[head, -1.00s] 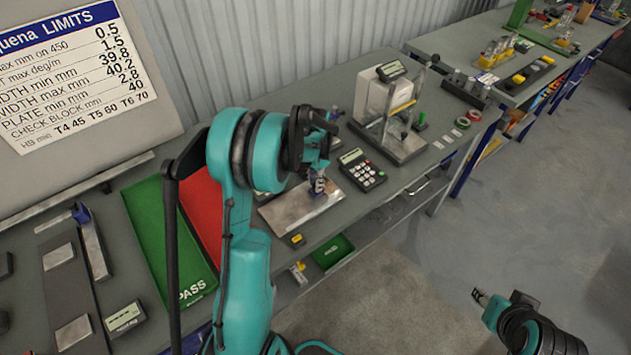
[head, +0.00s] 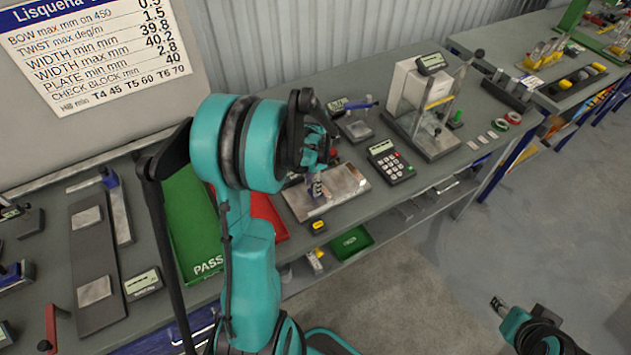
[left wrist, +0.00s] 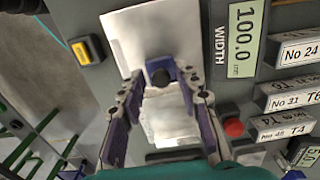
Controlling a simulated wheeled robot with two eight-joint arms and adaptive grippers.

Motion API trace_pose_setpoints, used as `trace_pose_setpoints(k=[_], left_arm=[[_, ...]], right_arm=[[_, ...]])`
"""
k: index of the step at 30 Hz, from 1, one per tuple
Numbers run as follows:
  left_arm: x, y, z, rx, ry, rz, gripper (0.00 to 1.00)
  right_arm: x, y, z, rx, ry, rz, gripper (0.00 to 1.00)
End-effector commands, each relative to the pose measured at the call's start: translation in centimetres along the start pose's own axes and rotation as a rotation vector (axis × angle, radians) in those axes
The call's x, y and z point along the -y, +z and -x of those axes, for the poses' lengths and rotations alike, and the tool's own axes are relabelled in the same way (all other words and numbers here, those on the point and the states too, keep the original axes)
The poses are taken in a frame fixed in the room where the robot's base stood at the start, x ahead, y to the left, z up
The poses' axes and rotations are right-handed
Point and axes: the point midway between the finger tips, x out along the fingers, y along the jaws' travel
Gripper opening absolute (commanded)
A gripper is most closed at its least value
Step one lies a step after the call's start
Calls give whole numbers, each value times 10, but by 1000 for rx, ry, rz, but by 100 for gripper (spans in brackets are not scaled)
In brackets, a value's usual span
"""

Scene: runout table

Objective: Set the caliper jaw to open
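The width caliper's silver bed (head: 345,183) lies on the bench in front of my left arm. Its blue-purple jaw (head: 317,188) stands on the bed. In the left wrist view the jaw with its dark knob (left wrist: 160,76) sits between the spread fingers of my left gripper (left wrist: 162,88). The fingers flank it closely; I cannot tell whether they touch it. The display (left wrist: 244,32), labelled WIDTH, reads 100.0. My left gripper is partly hidden by its own arm in the head view. My right gripper (head: 498,306) is low at the right, over the floor, away from the bench.
A yellow button (left wrist: 88,49) and a red button (left wrist: 233,128) flank the bed. Numbered label blocks (left wrist: 292,97) lie beside it. A keypad device (head: 390,160) and a glass-sided instrument (head: 425,105) stand to the right. A green PASS tray (head: 185,225) and a red tray (head: 268,214) lie left.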

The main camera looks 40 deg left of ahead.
Motion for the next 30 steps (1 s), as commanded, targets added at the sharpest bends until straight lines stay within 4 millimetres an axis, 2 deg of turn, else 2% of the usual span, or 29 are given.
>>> trace_pose_setpoints(k=[11, 14, 24, 30], left_arm=[[0, -2, 5, -4, -1, -1, 41], [0, -2, 18, -4, -1, -1, 41], [0, 0, 90, -3, 0, 0, 41], [0, 0, 115, -3, 0, 0, 41]], right_arm=[[0, 0, 0, 0, 0, 0, 40], [0, 0, 0, 0, 0, 0, 40], [0, 0, 0, 0, 0, 0, 40], [0, 0, 0, 0, 0, 0, 40]])
